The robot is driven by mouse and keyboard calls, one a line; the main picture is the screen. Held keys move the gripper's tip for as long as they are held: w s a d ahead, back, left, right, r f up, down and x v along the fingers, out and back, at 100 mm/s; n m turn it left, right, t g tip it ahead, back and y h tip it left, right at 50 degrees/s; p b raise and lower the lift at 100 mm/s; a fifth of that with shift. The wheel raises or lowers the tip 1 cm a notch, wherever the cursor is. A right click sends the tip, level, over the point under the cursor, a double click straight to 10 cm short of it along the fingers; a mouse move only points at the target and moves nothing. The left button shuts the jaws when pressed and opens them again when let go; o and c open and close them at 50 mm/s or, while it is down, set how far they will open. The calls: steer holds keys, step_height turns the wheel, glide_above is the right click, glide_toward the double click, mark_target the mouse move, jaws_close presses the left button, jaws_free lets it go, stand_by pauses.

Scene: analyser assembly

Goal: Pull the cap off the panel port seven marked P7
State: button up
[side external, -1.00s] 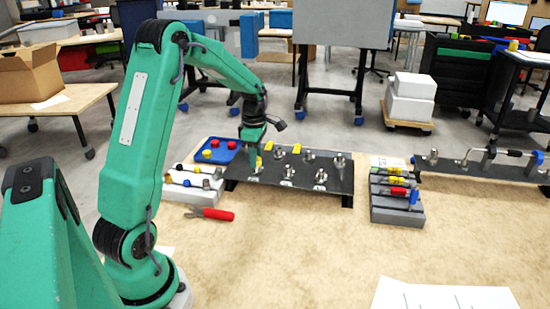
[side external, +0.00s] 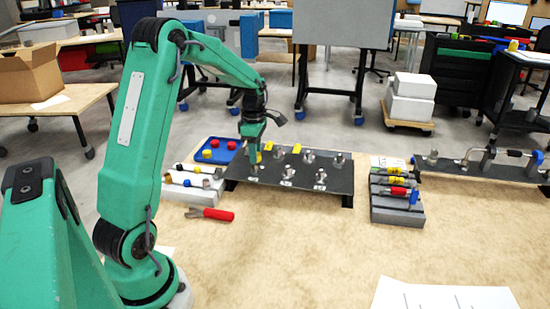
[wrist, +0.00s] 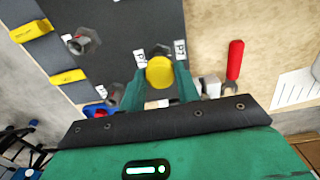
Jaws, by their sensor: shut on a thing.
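The label P7 (wrist: 180,50) stands beside the cap. A dark grey port fitting (wrist: 158,51) shows just past the cap's edge. In the side view the cap shows as a small yellow patch (side external: 255,158) at the jaw tips, above a fitting; whether they still touch is too small to tell.
A blue tray (side external: 236,143) with red and yellow caps lies behind a pale rack (side external: 180,193), left of the panel. A red-handled wrench (side external: 218,214) lies in front. Other bare fittings and yellow clips (side external: 296,149) are on the panel. A grey rack (side external: 395,212) stands to the right.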

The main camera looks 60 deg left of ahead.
steer(key=shift+r, duration=0.25)
steer(key=shift+r, duration=1.75)
